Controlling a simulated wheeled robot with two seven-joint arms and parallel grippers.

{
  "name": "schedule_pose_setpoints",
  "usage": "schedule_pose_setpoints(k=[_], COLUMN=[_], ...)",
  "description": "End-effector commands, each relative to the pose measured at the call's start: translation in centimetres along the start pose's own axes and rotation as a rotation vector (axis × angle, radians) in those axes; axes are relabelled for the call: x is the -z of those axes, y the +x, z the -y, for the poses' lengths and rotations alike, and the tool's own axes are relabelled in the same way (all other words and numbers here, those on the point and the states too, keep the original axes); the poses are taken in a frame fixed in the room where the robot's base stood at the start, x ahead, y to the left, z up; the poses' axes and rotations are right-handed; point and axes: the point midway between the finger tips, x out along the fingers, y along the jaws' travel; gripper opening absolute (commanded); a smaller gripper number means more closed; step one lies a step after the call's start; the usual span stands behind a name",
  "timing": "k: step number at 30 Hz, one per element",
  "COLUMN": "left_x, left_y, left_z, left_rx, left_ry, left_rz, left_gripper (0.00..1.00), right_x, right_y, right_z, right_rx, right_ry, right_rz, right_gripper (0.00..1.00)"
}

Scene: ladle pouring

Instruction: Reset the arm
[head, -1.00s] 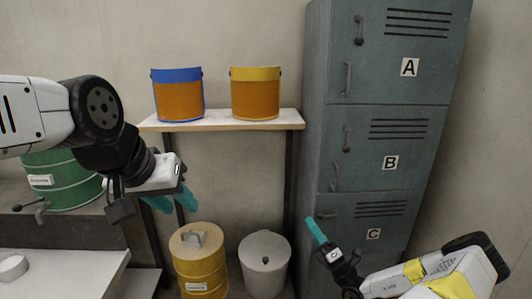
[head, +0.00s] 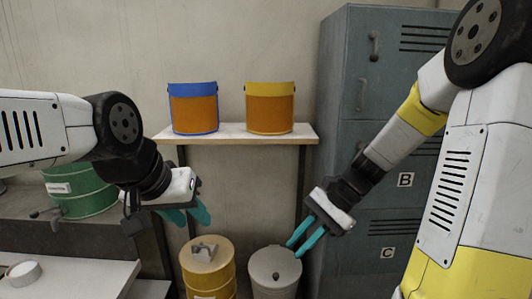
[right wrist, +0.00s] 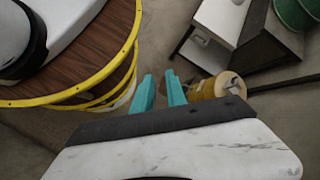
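My left gripper (head: 187,216) is at the left in the head view. Its teal fingers point down with a gap between them, and nothing is in them. My right gripper (head: 297,248) hangs in front of the lockers, tilted down to the left. Its two teal fingers are apart and empty, and the gap also shows in the right wrist view (right wrist: 160,90). In the head view its tips are in line with the area above the grey lidded bin (head: 262,285); I see no contact. No ladle is visible.
A shelf (head: 230,133) holds a blue-rimmed bucket (head: 193,110) and a yellow-rimmed bucket (head: 270,108). A yellow drum (head: 208,275) stands below. Grey lockers (head: 350,80) are at right. A green drum (head: 80,195) and a white ring-shaped item (head: 22,272) are at left.

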Motion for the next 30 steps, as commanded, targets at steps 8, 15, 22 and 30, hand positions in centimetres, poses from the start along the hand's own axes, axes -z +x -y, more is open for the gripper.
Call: schedule_pose_setpoints(k=[8,15,22,30], left_x=[0.0,0.0,0.0,0.0], left_y=[0.0,0.0,0.0,0.0], left_z=[0.0,0.0,0.0,0.0], left_rx=[0.0,0.0,0.0,0.0], left_ry=[0.0,0.0,0.0,0.0], left_rz=[0.0,0.0,0.0,0.0], left_gripper=[0.36,0.36,0.36,0.36], right_x=[-4.1,-7.1,-8.5,-8.6], right_y=[-5.3,-9.9,-12.1,-12.4], right_z=[-2.1,-3.7,-4.5,-4.6], right_rx=[-0.137,-0.204,-0.224,-0.229], right_ry=[-0.449,-0.791,-0.955,-0.975], right_rz=[-0.387,-0.68,-0.827,-0.844], right_gripper=[0.17,0.17,0.17,0.17])
